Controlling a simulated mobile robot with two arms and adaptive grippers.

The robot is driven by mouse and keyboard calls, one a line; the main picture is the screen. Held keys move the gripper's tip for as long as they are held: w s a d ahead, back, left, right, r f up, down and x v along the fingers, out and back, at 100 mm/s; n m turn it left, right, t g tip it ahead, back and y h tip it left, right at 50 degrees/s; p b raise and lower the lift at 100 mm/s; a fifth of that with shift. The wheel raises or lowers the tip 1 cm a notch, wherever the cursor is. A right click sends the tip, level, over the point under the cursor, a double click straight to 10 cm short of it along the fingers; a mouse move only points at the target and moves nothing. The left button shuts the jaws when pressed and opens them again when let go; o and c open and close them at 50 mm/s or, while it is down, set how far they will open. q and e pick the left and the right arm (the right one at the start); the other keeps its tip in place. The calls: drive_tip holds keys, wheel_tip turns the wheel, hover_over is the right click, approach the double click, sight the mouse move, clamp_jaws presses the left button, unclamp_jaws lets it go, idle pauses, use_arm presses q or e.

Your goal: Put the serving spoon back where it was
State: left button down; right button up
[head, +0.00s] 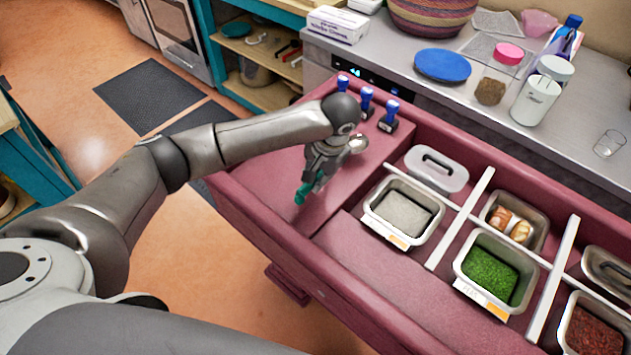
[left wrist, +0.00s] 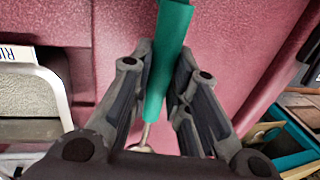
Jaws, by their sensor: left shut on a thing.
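The serving spoon has a teal handle (head: 303,192) and a metal neck and bowl. My left gripper (head: 318,176) is shut on the handle, over the left part of the maroon counter (head: 270,168). The left wrist view shows the teal handle (left wrist: 168,60) between the two fingers of the gripper (left wrist: 165,85). A thin metal neck runs down from it, and the bowl is mostly hidden behind the gripper body. A silvery rounded piece beside the gripper in the head view looks like the bowl. Whether the spoon touches the surface I cannot tell. My right gripper is out of view.
Food bins sit to the right: a grey one (head: 403,211), one of green bits (head: 490,270), a bread-like one (head: 512,222) and a dark red one (head: 594,330). A lid (head: 437,168) lies behind. Several blue-topped items (head: 388,117) stand behind the gripper. The front-left surface is bare.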

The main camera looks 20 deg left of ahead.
use_arm(q)
drive_tip(key=shift+w+a+f, duration=0.15)
drive_tip(key=shift+a+f, duration=0.05)
drive_tip(key=shift+f, duration=0.1)
drive_tip(key=x, duration=0.3)
drive_tip(key=shift+w+d+f, duration=0.1)
drive_tip(key=shift+d+f, duration=0.05)
drive_tip(key=shift+f, duration=0.25)
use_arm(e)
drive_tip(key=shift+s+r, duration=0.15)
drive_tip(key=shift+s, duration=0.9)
use_arm(q)
drive_tip(key=shift+f, duration=0.1)
drive_tip(key=c, duration=1.4)
unclamp_jaws()
drive_tip(key=shift+o, duration=0.2)
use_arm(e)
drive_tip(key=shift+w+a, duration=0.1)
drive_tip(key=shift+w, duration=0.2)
